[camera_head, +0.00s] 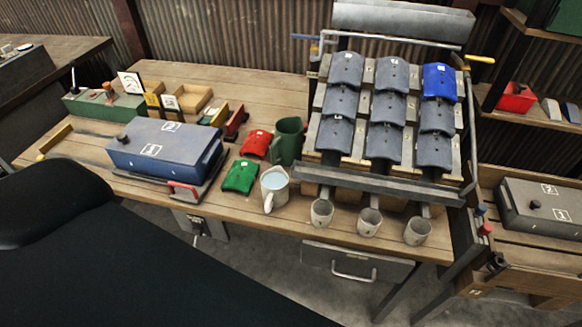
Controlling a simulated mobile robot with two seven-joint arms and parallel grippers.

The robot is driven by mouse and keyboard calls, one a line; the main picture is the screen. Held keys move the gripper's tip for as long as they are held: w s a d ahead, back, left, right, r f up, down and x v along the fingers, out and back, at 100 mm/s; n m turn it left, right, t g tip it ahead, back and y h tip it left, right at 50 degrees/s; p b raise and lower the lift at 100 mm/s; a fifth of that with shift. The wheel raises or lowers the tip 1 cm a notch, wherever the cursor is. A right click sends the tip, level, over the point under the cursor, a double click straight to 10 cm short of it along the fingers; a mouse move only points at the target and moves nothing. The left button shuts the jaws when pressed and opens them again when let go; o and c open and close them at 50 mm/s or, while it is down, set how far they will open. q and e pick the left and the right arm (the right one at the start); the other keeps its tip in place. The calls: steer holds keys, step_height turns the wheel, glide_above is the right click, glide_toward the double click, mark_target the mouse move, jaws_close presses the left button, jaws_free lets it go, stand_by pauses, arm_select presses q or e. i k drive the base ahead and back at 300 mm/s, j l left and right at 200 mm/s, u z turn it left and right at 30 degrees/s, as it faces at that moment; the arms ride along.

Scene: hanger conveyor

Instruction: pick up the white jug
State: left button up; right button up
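The white jug (281,197) stands upright on the wooden table near its front edge, left of the sloped rack. It holds pale blue liquid, and its handle points toward the front left. A dark green jug (288,143) stands just behind it. Neither of my grippers shows in the head view. A large black shape fills the lower left of the picture, and I cannot tell what it is. Nothing holds the white jug.
Green (240,177) and red (257,143) curved tiles lie left of the jugs. A blue box (164,148) stands farther left. The rack (390,184) bears dark tiles and one blue tile. Three whitish cups (369,222) sit along the table front, right of the white jug.

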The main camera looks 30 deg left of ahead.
mark_target(274, 182)
steer(key=j+z, duration=0.1)
steer(key=j, duration=0.3)
steer(key=k+j+z, duration=0.15)
steer(key=j, duration=0.3)
steer(key=k+j+z, duration=0.1)
steer(key=j, duration=0.3)
steer(key=k+j+z, duration=0.1)
steer(key=j, duration=0.3)
steer(key=k+j+z, duration=0.15)
steer(key=j, duration=0.25)
steer(key=k+j+z, duration=0.1)
steer(key=j, duration=0.25)
steer(key=k, duration=0.05)
